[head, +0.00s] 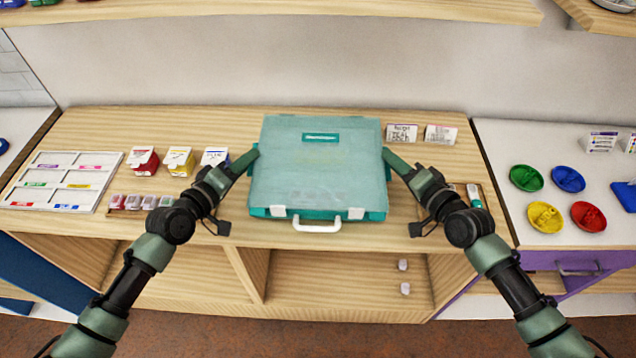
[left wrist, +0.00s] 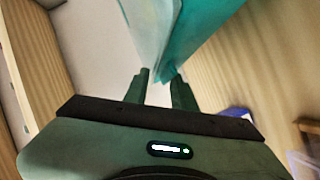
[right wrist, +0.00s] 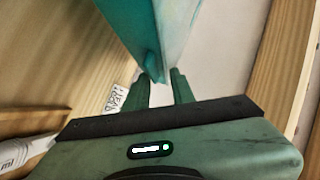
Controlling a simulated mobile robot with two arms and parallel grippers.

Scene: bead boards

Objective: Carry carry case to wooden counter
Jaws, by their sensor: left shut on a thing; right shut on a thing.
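The carry case (head: 318,178) is a teal case with a translucent lid, two white latches and a white handle at its front. It is over the middle of the wooden counter (head: 230,232); I cannot tell whether it touches the top. My left gripper (head: 250,160) is shut on its left side, and my right gripper (head: 387,158) is shut on its right side. The case edge sits between the fingers in the left wrist view (left wrist: 160,72) and in the right wrist view (right wrist: 158,72).
Left of the case are a white sorting tray (head: 108,180), a red box (head: 143,161), a yellow box (head: 179,161) and a blue box (head: 214,157). Cards (head: 402,133) stand behind right. The right-hand white counter holds coloured dishes (head: 545,217). Open shelves (head: 340,280) lie below.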

